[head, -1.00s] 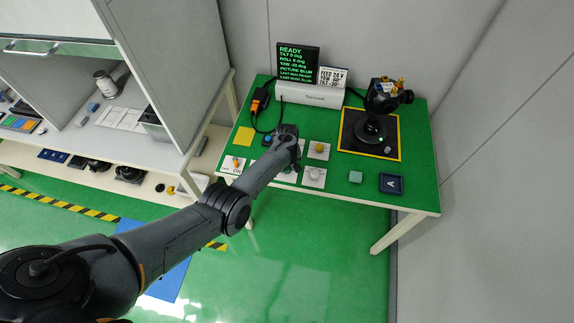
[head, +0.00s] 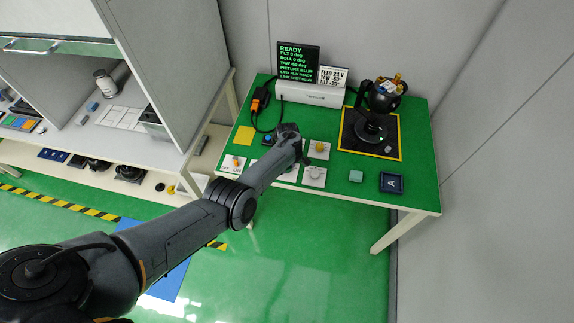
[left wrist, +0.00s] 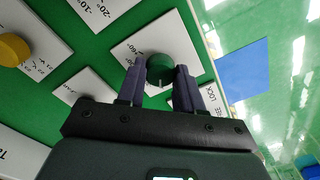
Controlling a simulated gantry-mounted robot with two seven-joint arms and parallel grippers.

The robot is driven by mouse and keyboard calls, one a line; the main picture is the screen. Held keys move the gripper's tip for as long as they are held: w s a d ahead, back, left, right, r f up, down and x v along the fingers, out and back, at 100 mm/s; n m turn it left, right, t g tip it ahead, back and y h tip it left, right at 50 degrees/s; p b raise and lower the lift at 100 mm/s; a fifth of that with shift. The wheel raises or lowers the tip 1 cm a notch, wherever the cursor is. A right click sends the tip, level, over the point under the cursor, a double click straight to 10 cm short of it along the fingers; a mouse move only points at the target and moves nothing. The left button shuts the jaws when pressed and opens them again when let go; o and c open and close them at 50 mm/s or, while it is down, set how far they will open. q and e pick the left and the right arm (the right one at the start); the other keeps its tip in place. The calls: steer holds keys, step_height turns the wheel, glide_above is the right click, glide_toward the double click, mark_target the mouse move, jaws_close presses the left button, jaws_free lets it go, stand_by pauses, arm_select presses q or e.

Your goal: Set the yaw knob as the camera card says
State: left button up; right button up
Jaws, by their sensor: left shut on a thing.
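My left gripper (left wrist: 160,80) is shut on a dark green round knob (left wrist: 159,66) that stands on a white scale plate in the left wrist view. In the head view the gripper (head: 294,158) is over the table's front row of plates and hides this knob. The camera card (head: 332,77) reads FEED 24 V, with yaw and tilt lines; its yaw looks like 60, sign unclear. The green-lettered display (head: 298,62) says READY, tilt 0, roll 0, yaw about -60, picture blur. The gimbal camera (head: 383,96) stands on a black, yellow-edged pad. My right gripper is not in view.
A yellow knob (head: 319,147) and a pale knob (head: 314,173) stand close right of my gripper. An orange switch (head: 235,161) is to the left. A teal block (head: 355,176) and a dark tray marked A (head: 393,183) lie at the front right.

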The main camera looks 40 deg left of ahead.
arm_select(q)
steer(key=o, duration=1)
steer(key=shift+o, duration=0.2)
step_height(320, 180, up, 11)
steer(key=p, duration=0.4)
steer(key=shift+p, duration=0.35)
steer(key=shift+f, duration=0.1)
